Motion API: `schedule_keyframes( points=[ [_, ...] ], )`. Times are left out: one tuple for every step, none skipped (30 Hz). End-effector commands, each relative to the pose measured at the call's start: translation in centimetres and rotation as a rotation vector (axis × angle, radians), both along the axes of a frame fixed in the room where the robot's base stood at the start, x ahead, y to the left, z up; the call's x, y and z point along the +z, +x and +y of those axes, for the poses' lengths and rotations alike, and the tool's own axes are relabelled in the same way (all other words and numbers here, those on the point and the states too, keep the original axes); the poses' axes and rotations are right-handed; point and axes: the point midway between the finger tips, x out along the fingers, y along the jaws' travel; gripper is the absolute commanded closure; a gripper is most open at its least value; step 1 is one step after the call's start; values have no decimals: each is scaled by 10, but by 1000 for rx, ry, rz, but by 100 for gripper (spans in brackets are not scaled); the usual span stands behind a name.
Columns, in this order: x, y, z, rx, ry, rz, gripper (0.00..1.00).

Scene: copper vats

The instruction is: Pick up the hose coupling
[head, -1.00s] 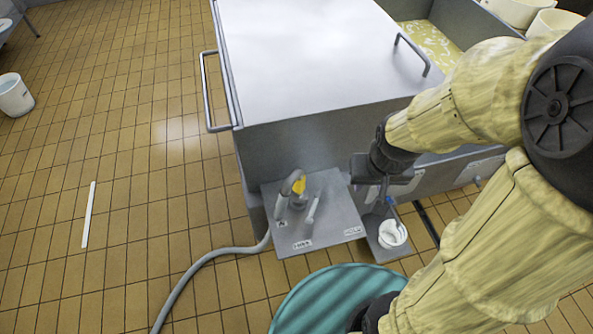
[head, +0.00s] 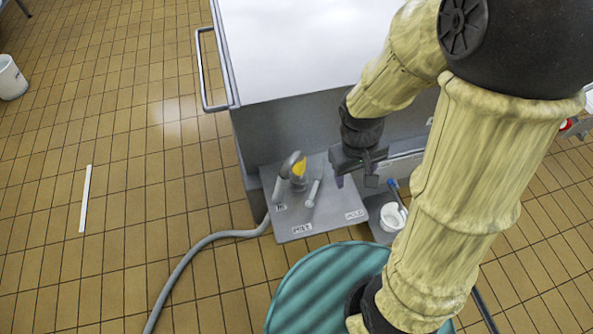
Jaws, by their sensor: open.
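A grey hose (head: 203,246) runs up from the floor to a small grey shelf plate (head: 327,224) on the side of the metal vat. At its end a grey bent piece, which looks like the hose coupling (head: 279,187), stands at the plate's left side. A yellow part (head: 299,171) shows beside its top; I cannot tell whether the two are joined. A short grey lever-like piece (head: 313,194) stands to its right. My gripper (head: 356,177) is open and empty, pointing down, to the right of the coupling and apart from it, near the plate's right edge.
A white cup (head: 391,218) with a blue-handled tool (head: 393,188) stands on a small lower shelf right of the plate. The vat (head: 290,55) rises behind, with a side handle (head: 203,75). Tiled floor at left is mostly clear, with a white strip (head: 85,199) and white bucket (head: 11,80).

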Motion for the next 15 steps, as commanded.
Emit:
schedule_keyframes(
  points=[
    [-32, -1, 8, 98, -49, 64, 42],
    [-43, -1, 11, 155, -84, 100, 42],
    [-57, -2, 16, 233, -132, 145, 42],
    [-68, -2, 18, 291, -170, 178, 42],
    [-78, -1, 20, 346, -209, 209, 42],
    [-91, -1, 24, 420, -264, 248, 42],
    [-101, 1, 26, 478, -307, 275, 42],
    [-110, 2, 29, 534, -353, 301, 42],
    [-122, 5, 32, 606, -415, 334, 42],
    [-131, 7, 35, 661, -464, 356, 42],
    [-140, 9, 39, 715, -513, 375, 42],
    [-152, 13, 44, 787, -584, 401, 42],
    [-160, 17, 48, 840, -638, 417, 42],
    [-168, 20, 52, 891, -694, 431, 42],
    [-179, 25, 60, 960, -769, 446, 42]
  ],
)
